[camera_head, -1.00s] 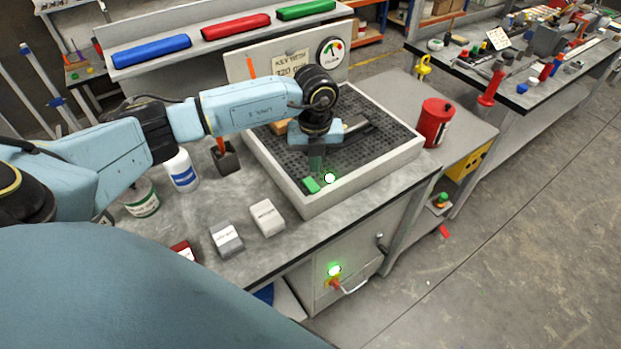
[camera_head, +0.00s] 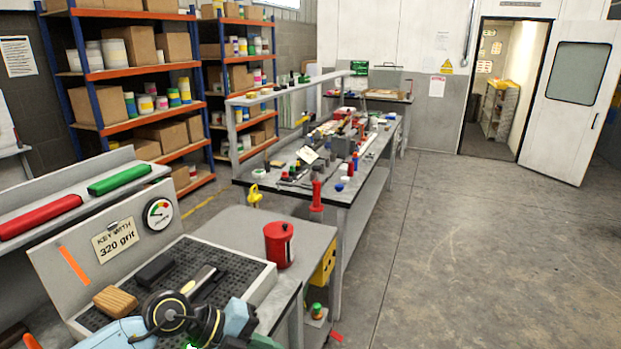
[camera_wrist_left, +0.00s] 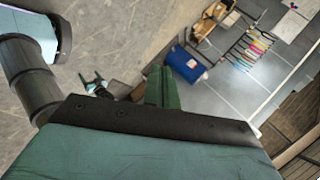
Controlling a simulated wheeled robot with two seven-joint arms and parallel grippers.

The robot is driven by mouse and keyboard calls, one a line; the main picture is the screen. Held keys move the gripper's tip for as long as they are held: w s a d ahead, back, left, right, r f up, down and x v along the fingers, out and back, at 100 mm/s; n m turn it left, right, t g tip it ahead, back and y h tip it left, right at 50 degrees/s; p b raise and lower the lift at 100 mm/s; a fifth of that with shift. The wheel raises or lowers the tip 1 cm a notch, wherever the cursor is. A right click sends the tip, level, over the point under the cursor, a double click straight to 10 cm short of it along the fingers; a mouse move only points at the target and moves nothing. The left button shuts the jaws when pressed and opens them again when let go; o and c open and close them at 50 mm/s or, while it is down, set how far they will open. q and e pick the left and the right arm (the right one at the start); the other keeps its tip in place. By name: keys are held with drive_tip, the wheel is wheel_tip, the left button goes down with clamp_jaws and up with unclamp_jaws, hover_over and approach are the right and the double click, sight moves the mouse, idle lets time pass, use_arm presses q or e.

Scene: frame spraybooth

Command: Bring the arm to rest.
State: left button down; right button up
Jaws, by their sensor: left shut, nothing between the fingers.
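My left arm shows at the bottom of the head view, its dark round wrist joint with yellow rings in front of the sanding tray (camera_head: 262,288). Its fingers cannot be made out clearly there. In the left wrist view my left gripper (camera_wrist_left: 162,88) shows as green fingers closed together beyond a dark edge.
The tray holds a wooden block (camera_head: 115,301) and a dark block (camera_head: 154,270). A red canister (camera_head: 279,245) stands on the grey bench right of it. A cluttered workbench (camera_head: 340,185) stands beyond. Open floor (camera_head: 470,260) lies to the right. The wrist view shows a blue bin (camera_wrist_left: 187,63).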

use_arm(q)
drive_tip(key=s+d+r+n+t+h, duration=0.1)
drive_tip(key=d+r+n+t+h, duration=0.15)
drive_tip(key=d+r+h, duration=0.35)
drive_tip(key=w+a+r+n+t+y, duration=0.2)
drive_tip(key=a+r+n+t, duration=0.2)
drive_tip(key=r+n+t, duration=0.6)
drive_tip(key=s+a+f+n+t+y, duration=0.2)
drive_tip(key=a+f+n+y, duration=0.8)
drive_tip(key=a+n+y, duration=0.35)
drive_tip(key=s+a+f+n+g, duration=0.1)
drive_tip(key=s+f+g, duration=0.55)
drive_tip(key=s, duration=0.45)
drive_tip(key=s+a+f+n+g, duration=0.1)
drive_tip(key=s+f+n+g, duration=0.1)
drive_tip(key=s+f+g, duration=0.75)
drive_tip(key=s+f+t+b, duration=0.15)
drive_tip(key=f+b, duration=0.25)
drive_tip(key=f, duration=1.1)
drive_tip(key=s+f+b, duration=0.2)
drive_tip(key=f+b, duration=0.1)
drive_tip(key=f, duration=1.2)
drive_tip(key=s+a+f+b, duration=0.3)
drive_tip(key=s+f+b, duration=0.2)
drive_tip(key=s+f, duration=1.1)
wheel_tip(320, 180, down, 4)
drive_tip(key=shift+s+a+f+m+g+y+b, duration=0.1)
drive_tip(key=shift+s+a+m+g+y+b, duration=0.1)
drive_tip(key=shift+m+g+y+b, duration=0.2)
